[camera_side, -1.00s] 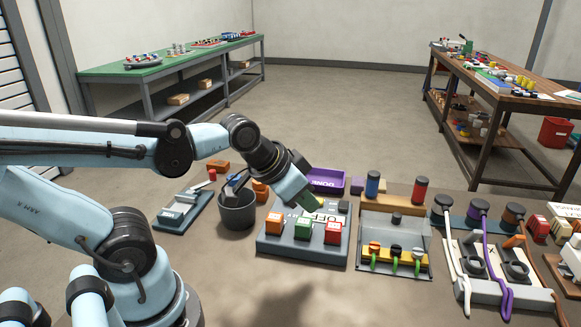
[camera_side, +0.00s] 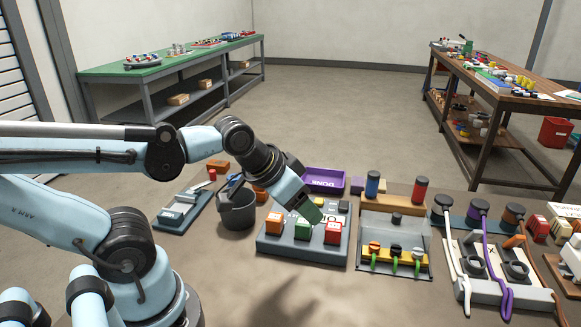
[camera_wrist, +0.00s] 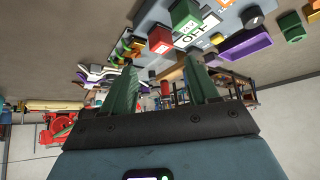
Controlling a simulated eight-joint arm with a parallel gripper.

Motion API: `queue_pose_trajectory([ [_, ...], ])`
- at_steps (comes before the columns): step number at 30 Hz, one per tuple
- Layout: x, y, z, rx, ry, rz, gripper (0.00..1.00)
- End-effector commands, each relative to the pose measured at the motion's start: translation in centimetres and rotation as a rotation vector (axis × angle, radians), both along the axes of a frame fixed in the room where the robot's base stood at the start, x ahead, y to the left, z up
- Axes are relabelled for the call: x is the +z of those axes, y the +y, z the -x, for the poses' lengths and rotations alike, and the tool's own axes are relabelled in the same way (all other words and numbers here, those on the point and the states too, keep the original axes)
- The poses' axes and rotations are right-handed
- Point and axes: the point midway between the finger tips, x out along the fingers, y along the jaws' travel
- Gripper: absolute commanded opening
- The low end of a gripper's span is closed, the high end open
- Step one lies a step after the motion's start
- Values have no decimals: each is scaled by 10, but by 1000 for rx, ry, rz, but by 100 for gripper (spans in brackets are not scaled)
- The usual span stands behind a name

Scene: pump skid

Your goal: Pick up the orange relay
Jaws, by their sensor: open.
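The orange relay (camera_side: 274,222) sits at the left end of a row on a grey panel (camera_side: 304,251), with a green relay (camera_side: 303,229) and a red relay (camera_side: 332,233) to its right. My gripper (camera_side: 314,213) has green fingers and hangs over the panel, right of the orange relay and apart from it. In the wrist view the two fingers (camera_wrist: 162,82) are spread with nothing between them. There the red relay (camera_wrist: 160,40) and green relay (camera_wrist: 185,14) show upside down beyond the fingers. Part of an orange block is cut off at the top edge.
A dark bucket (camera_side: 237,212) with tools stands left of the panel. A purple tray (camera_side: 325,181) lies behind it. A grey tray with green-stemmed valves (camera_side: 395,258) is to the right. Open floor lies in front of the panel.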

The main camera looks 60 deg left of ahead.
Motion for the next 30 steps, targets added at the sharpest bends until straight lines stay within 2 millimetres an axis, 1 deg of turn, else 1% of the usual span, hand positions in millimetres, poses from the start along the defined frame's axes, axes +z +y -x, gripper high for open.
queue_pose_trajectory([
  [10, 0, 1, 0, -5, 6, -6, 68],
  [14, 3, 11, -1, -60, 68, -65, 68],
  [19, 10, 41, 0, -258, 264, -194, 68],
  [24, 17, 70, 4, -508, 456, -252, 68],
  [27, 20, 82, 7, -629, 529, -253, 68],
  [30, 22, 89, 9, -712, 570, -247, 68],
])
